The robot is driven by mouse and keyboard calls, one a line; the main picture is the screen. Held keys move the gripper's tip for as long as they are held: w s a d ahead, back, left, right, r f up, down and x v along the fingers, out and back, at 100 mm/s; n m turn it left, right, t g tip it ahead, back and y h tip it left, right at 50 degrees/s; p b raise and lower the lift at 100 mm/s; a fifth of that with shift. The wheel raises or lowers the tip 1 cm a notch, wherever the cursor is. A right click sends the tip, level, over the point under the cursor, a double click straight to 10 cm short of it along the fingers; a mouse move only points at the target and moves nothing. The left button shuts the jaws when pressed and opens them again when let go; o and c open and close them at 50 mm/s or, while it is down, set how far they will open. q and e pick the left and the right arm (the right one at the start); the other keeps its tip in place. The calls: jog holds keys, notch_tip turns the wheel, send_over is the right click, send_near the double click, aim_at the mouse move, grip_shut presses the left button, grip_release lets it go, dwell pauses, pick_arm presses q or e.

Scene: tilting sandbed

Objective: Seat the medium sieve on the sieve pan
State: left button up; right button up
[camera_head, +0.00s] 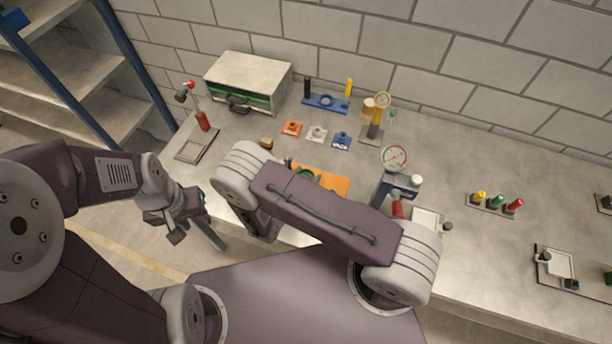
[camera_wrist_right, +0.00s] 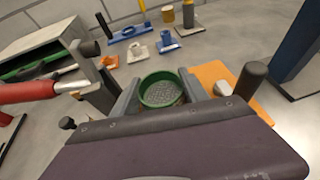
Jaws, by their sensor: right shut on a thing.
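A round green-rimmed sieve (camera_wrist_right: 161,89) with a grey mesh floor sits between the fingers of my right gripper (camera_wrist_right: 160,92) in the right wrist view. The gripper is shut on it. A bit of green (camera_head: 309,173) shows in the head view behind my right arm, which hides most of this gripper. The sieve is over or near an orange mat (camera_head: 334,184), also in the wrist view (camera_wrist_right: 214,73). I cannot make out the sieve pan; anything under the sieve is hidden. My left gripper (camera_head: 197,238) is open and empty, in front of the bench's front edge.
A grey cabinet (camera_head: 249,73) with a green drawer stands at the back left. A red-handled stand (camera_head: 203,121) is at the left. Small orange, white and blue pieces (camera_head: 317,133) lie behind the mat.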

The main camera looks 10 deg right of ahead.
jog(key=shift+f+b, duration=0.45)
jog(key=shift+b, duration=0.05)
dwell(0.4)
jog(key=o, duration=1.4)
jog(key=shift+o, duration=0.2)
jog(key=shift+s, duration=0.1)
jog(key=shift+r, duration=0.1)
jog(key=shift+a, duration=0.1)
jog(key=p+v, duration=0.2)
jog(key=v, duration=0.6)
jog(key=shift+s+a, duration=0.2)
jog(key=shift+s, duration=0.15)
